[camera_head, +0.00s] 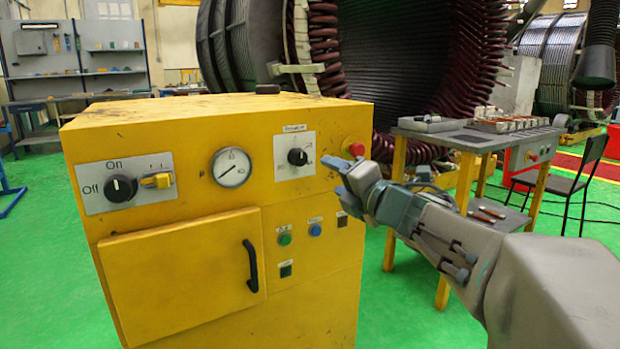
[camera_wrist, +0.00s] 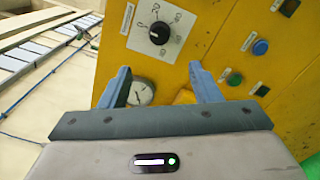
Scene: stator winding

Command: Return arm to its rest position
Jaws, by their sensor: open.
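My gripper (camera_head: 345,178) is in front of the right part of the yellow cabinet's (camera_head: 180,235) front face in the head view, close to the red button (camera_head: 356,149). In the wrist view my gripper (camera_wrist: 163,85) has its two blue-grey fingers spread wide apart with nothing held between them. The cabinet front lies beyond the fingers. A black rotary knob (camera_wrist: 160,33) on a white plate and a round gauge (camera_wrist: 140,92) show there. My arm reaches in from the lower right of the head view.
The cabinet carries an On/Off switch (camera_head: 121,189), a yellow lever (camera_head: 157,181), a black door handle (camera_head: 250,266) and small buttons. A grey-topped table (camera_head: 478,138) with yellow legs stands to the right behind my arm. Green floor is clear at left.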

